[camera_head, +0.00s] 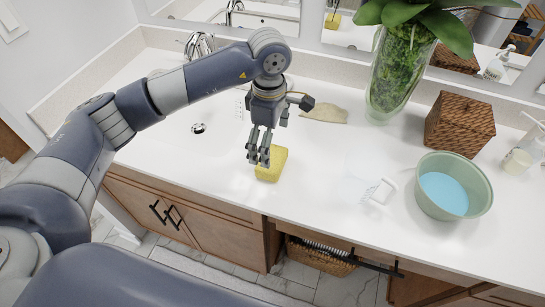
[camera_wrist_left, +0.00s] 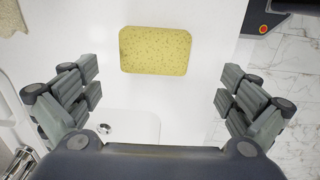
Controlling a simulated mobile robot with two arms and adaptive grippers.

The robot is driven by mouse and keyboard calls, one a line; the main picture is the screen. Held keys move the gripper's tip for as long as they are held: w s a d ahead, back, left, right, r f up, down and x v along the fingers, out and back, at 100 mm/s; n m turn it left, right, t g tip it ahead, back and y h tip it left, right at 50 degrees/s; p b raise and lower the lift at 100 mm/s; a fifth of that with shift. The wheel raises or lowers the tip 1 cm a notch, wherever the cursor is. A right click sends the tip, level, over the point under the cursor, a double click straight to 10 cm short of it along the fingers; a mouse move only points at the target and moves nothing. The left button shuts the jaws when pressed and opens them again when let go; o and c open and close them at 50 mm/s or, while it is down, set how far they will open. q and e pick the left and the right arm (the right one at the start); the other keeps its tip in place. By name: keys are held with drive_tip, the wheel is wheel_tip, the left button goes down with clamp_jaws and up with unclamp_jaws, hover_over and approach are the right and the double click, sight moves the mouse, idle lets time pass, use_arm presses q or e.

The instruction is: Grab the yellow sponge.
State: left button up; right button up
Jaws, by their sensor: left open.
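The yellow sponge (camera_head: 272,164) lies flat on the white counter, near its front edge and to the right of the sink. My left gripper (camera_head: 259,158) points down just above and beside it, hiding part of its left side. In the left wrist view the whole sponge (camera_wrist_left: 156,50) shows beyond the open fingers of my left gripper (camera_wrist_left: 158,92). The fingers are wide apart and hold nothing. They look clear of the sponge. My right gripper is not in view.
A green bowl with blue liquid (camera_head: 453,186), a wicker box (camera_head: 459,123) and a glass vase with a plant (camera_head: 398,75) stand to the right. A tan cloth (camera_head: 325,114) lies behind. A clear cup (camera_head: 381,191) is right of the sponge. The sink drain (camera_head: 198,128) is left.

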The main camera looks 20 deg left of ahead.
sight(272, 158)
use_arm(q)
drive_tip(key=shift+w+f, duration=0.1)
drive_tip(key=shift+f, duration=0.75)
drive_tip(key=shift+w+f+p, duration=0.1)
drive_tip(key=shift+f+p, duration=0.25)
drive_tip(key=shift+p, duration=0.05)
wheel_tip(272, 158, down, 3)
drive_tip(key=shift+w+d+f+p, duration=0.15)
drive_tip(key=shift+f+p, duration=0.05)
drive_tip(key=shift+p, duration=0.65)
drive_tip(key=shift+f, duration=0.35)
drive_tip(key=shift+w+f, duration=0.1)
drive_tip(key=shift+f, duration=0.1)
drive_tip(key=c, duration=0.8)
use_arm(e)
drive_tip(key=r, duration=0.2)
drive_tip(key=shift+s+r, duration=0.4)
